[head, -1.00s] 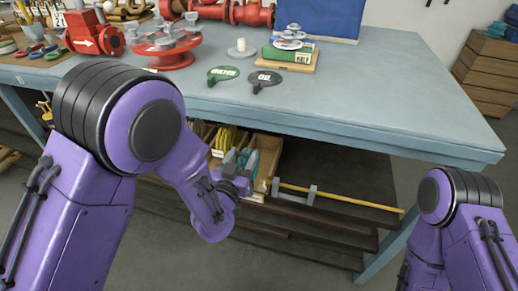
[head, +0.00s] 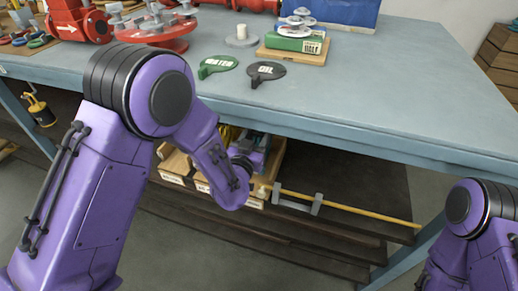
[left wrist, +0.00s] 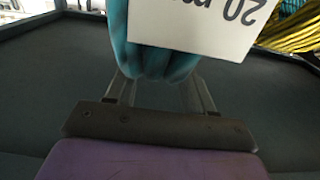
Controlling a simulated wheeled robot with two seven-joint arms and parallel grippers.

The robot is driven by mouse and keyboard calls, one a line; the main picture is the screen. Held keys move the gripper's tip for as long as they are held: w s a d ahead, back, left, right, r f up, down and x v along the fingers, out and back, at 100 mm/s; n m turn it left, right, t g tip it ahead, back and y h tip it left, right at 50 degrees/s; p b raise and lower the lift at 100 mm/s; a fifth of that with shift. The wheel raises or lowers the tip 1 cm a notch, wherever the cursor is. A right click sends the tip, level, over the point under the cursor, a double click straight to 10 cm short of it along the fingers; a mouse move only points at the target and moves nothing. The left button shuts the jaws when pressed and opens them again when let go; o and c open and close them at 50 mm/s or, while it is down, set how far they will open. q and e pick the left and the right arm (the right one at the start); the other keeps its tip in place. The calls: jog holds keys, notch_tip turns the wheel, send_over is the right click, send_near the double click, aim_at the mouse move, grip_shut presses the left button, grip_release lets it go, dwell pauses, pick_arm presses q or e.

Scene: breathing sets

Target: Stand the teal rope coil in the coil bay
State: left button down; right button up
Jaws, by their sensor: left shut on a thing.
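The teal rope coil (left wrist: 155,62) is between the fingers of my left gripper (left wrist: 160,95) in the left wrist view. A white printed label (left wrist: 200,20) hangs over part of it. My left gripper (head: 256,152) is shut on the coil. In the head view it is under the table's front edge, partly hidden by my wrist, and I cannot make out the coil there. Light wooden bays with labelled fronts (head: 175,165) stand on the dark lower shelf beside and behind my gripper. I cannot tell whether the coil touches a bay. My right gripper is out of view.
Yellow rope (left wrist: 292,32) is close to the teal coil, at the wrist view's upper right. The blue-grey table (head: 390,100) overhangs the shelf. A yellow rod (head: 370,210) in a grey bracket (head: 300,202) lies right of the bays. The shelf beyond is clear.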

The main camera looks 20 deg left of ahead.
pick_arm(q)
notch_tip(320, 180, down, 3)
jog(key=shift+w+d+f+b, duration=0.1)
jog(key=shift+f+b, duration=0.05)
jog(key=shift+b, duration=0.5)
jog(key=c, duration=0.8)
grip_release()
jog(key=shift+f, duration=0.25)
jog(key=o, duration=0.4)
jog(key=shift+r, duration=0.1)
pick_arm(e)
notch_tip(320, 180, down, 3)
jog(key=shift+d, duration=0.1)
